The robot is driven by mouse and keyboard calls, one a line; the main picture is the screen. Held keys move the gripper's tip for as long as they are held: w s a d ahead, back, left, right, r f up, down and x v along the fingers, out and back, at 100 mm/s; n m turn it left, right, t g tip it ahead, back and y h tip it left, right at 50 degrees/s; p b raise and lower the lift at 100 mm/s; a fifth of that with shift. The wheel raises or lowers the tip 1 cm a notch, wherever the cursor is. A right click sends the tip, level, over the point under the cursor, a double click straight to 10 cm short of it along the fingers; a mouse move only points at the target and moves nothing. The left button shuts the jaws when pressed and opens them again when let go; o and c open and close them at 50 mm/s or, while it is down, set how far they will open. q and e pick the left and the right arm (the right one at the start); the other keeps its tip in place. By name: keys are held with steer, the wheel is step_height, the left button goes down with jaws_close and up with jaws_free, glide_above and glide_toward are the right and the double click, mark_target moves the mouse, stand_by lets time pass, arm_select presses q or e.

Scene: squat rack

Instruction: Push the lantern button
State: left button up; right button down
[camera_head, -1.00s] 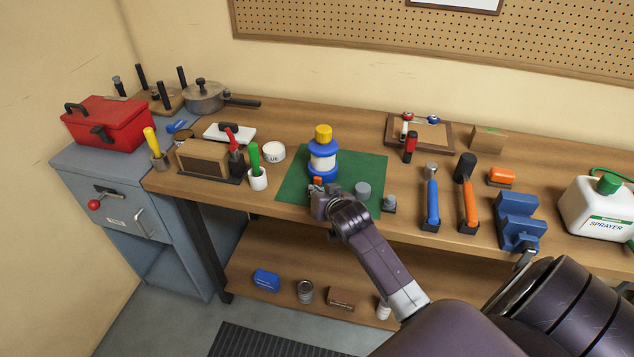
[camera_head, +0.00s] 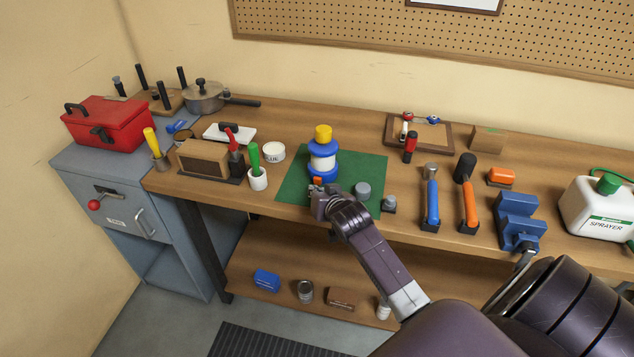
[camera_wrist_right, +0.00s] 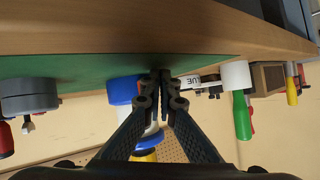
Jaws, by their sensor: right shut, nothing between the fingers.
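The lantern (camera_head: 322,162) stands upright on the green mat (camera_head: 293,187), with a blue base, white middle, blue ring and yellow top. A small orange-red part, likely its button (camera_head: 317,181), shows low on its front. My right gripper (camera_head: 318,190) is just in front of this part; I cannot tell whether it touches. In the right wrist view the picture is upside down. My left gripper is not in view.
A grey cylinder (camera_head: 363,190) stands on the mat right of my gripper. A white glue tub (camera_head: 274,152) and a green-handled tool in a white cup (camera_head: 257,178) stand to the left. A blue-handled hammer (camera_head: 431,200) stands farther right.

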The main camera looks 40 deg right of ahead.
steer(key=shift+w+d, duration=0.25)
steer(key=shift+d, duration=0.1)
steer(key=shift+w+d, duration=0.4)
steer(key=shift+d, duration=0.15)
stand_by(1.0)
stand_by(0.4)
steer(key=shift+s+a+r+p, duration=0.1)
steer(key=shift+s+a+p, duration=0.25)
steer(key=shift+a+p, duration=0.3)
steer(key=shift+s+a, duration=0.25)
steer(key=shift+s, duration=0.05)
steer(key=shift+s+a+p, duration=0.75)
steer(key=shift+a+p, duration=0.05)
steer(key=shift+a, duration=0.2)
steer(key=shift+s+a+p, duration=0.75)
steer(key=shift+a, duration=0.2)
